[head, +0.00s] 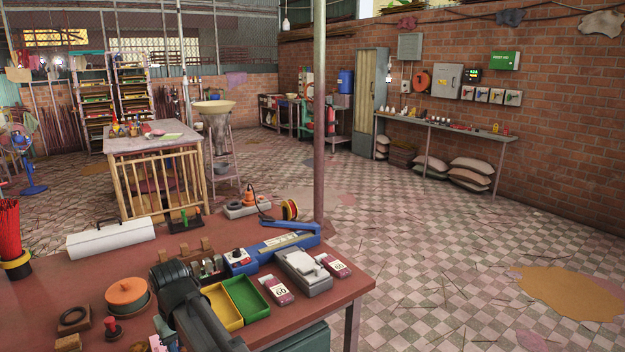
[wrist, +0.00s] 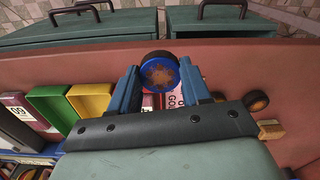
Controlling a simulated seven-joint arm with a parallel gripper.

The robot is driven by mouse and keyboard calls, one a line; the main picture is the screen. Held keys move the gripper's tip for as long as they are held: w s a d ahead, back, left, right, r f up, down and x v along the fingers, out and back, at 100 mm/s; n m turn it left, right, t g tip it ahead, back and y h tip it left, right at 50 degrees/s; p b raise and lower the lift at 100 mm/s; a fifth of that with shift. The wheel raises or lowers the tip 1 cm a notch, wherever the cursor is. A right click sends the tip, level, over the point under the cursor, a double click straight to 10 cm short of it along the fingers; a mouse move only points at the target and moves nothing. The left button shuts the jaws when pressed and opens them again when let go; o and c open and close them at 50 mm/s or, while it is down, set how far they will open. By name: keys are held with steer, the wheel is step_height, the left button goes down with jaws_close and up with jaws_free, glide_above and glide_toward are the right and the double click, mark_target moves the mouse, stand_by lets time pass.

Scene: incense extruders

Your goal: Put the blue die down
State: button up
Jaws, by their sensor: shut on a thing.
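The blue die (wrist: 159,73) is a short round piece with a blue rim and a brownish, patterned face. In the wrist view it sits between the two blue fingertips of my gripper (wrist: 160,78), which is shut on it. The die appears to be over the reddish table (wrist: 228,66), near its edge on the cabinet side. I cannot tell whether it touches the tabletop. In the head view my dark arm covers that spot, and the die cannot be made out there.
A yellow tray (head: 222,306) and a green tray (head: 246,297) stand beside my arm. Labelled boxes (wrist: 174,96) lie partly hidden behind my fingers. Small round pieces (wrist: 257,101) are to the right. Teal cabinets (wrist: 225,22) with dark handles stand beyond the table edge. Bare tabletop shows between.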

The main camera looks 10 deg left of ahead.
steer(key=w+d+f+m, duration=0.1)
steer(key=w+d+m, duration=0.45)
steer(key=d, duration=1.35)
steer(key=w+d+f+m, duration=0.15)
steer(key=w+d, duration=0.65)
steer(key=d, duration=1.1)
steer(key=w+d+f+m, duration=0.1)
steer(key=w+d+m, duration=0.4)
steer(key=d, duration=1.4)
steer(key=s+f+n, duration=0.1)
steer(key=s+f, duration=0.5)
steer(key=f, duration=0.2)
steer(key=shift+s+f, duration=0.25)
steer(key=shift+f, duration=0.05)
